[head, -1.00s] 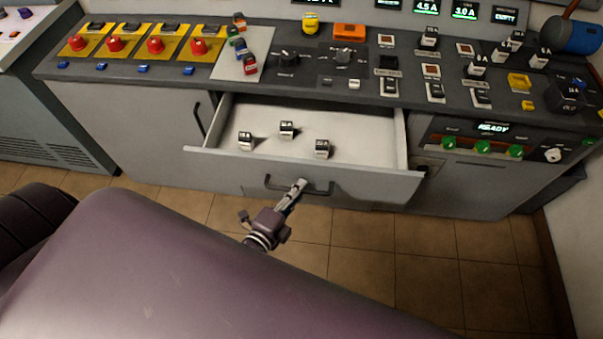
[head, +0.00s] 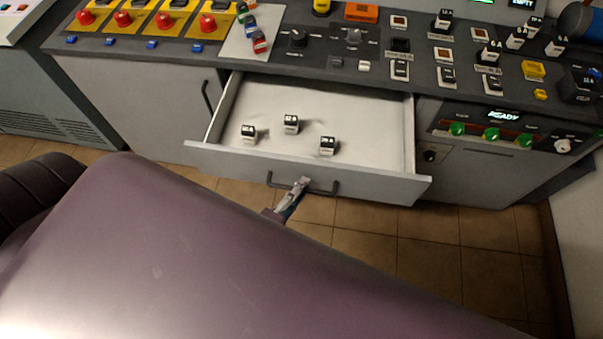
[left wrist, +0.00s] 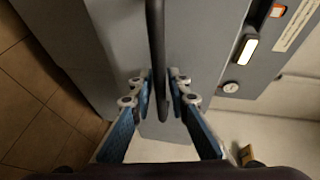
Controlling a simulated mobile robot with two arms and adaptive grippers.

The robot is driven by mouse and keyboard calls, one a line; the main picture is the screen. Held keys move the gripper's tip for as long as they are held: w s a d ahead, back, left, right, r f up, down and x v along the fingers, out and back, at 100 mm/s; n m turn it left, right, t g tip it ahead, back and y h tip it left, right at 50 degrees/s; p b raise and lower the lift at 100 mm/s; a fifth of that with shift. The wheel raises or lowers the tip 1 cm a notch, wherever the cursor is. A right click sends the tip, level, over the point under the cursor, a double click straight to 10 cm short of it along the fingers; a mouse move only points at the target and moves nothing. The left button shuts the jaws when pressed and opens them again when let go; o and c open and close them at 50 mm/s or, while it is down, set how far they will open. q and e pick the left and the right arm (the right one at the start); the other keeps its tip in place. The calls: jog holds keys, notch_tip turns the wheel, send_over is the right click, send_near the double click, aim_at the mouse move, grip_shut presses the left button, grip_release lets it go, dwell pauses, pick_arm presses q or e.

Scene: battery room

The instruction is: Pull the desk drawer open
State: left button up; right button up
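The desk drawer (head: 385,185) is pulled well out of the grey desk, with its pale inside showing. Its dark bar handle (head: 328,191) is on the front panel. My left gripper (head: 301,183) is at the middle of this handle. In the left wrist view the handle bar (left wrist: 156,35) runs between the two fingers of my left gripper (left wrist: 160,86), which are close in on both sides of it. My own purple arm hides the floor in front and most of the wrist. My right gripper does not show.
Small black-and-white blocks (head: 291,124) stand inside the drawer. The desk top (head: 320,50) above carries red knobs, switches and loose blocks. A panel with green knobs (head: 492,134) is on the right. Tiled floor (head: 430,265) in front of the drawer is clear.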

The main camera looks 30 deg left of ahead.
pick_arm(q)
jog(key=v, duration=1.2)
jog(key=shift+f, duration=0.1)
